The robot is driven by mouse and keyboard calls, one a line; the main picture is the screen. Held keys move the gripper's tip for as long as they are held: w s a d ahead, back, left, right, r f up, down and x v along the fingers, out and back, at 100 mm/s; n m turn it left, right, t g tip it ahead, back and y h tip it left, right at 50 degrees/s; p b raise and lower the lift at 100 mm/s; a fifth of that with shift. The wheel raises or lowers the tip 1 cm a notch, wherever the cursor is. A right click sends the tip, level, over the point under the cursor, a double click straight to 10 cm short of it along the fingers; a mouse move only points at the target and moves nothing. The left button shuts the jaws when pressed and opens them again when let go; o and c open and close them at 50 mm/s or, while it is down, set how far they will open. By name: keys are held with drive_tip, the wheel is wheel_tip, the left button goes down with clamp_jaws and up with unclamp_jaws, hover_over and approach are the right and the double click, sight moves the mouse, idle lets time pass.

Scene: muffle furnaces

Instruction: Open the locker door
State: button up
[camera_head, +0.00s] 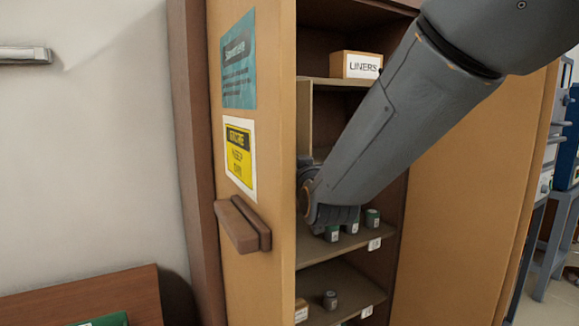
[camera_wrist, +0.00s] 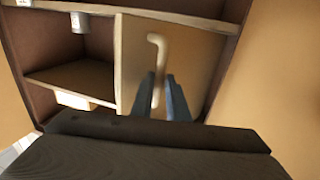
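The tan locker stands open in the head view, with its outer door (camera_head: 275,60) swung out at the left. That door carries a brown handle (camera_head: 243,224). My arm reaches past its edge to the shelves, and my gripper's tips are hidden in that view. In the wrist view, a light tan inner panel (camera_wrist: 190,62) inside the locker has a beige hooked handle (camera_wrist: 157,50). My gripper (camera_wrist: 164,88) has one dark blue finger on each side of this handle. There is little visible gap, and I cannot tell whether the fingers press on it.
A "LINERS" box (camera_head: 356,65) sits on an upper shelf. Small jars (camera_head: 372,217) stand on the shelf below my arm, and another jar (camera_head: 330,300) stands lower. A tan side panel (camera_head: 465,190) flanks the opening at right. Blue equipment (camera_head: 560,170) stands at the far right.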

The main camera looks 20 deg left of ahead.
drive_tip(key=o, duration=0.3)
drive_tip(key=shift+s+a, duration=0.1)
drive_tip(key=shift+a, duration=0.4)
drive_tip(key=shift+d, duration=0.35)
drive_tip(key=shift+b+v, duration=1.25)
drive_tip(key=shift+v, duration=2.5)
